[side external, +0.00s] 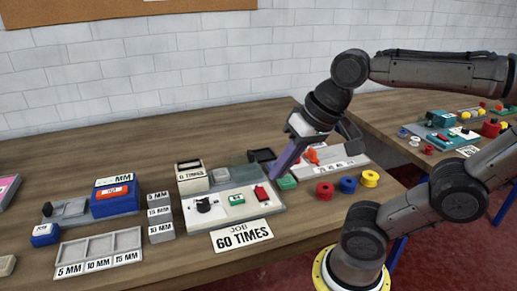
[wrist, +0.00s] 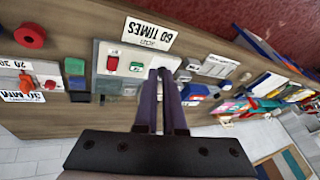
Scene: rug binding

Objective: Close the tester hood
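The tester is a pale grey base plate (side external: 222,215) with a black knob, a green switch and a red switch; its plate also shows in the wrist view (wrist: 103,52). A grey, see-through panel (side external: 243,173), seemingly the hood, stands raised at the plate's back edge. In the wrist view the hood is hard to make out near my fingers. My gripper (side external: 284,169) has long purple fingers pointing down, just right of the panel and above the plate's back right. In the wrist view my gripper (wrist: 160,71) has its fingers close together with nothing visible between them.
A display box (side external: 192,178) stands at the plate's back left. A green block (side external: 287,182) and a black tray (side external: 262,155) sit close by my fingers. Red, blue and yellow spools (side external: 348,185) lie right. A job card (side external: 241,236) lies in front.

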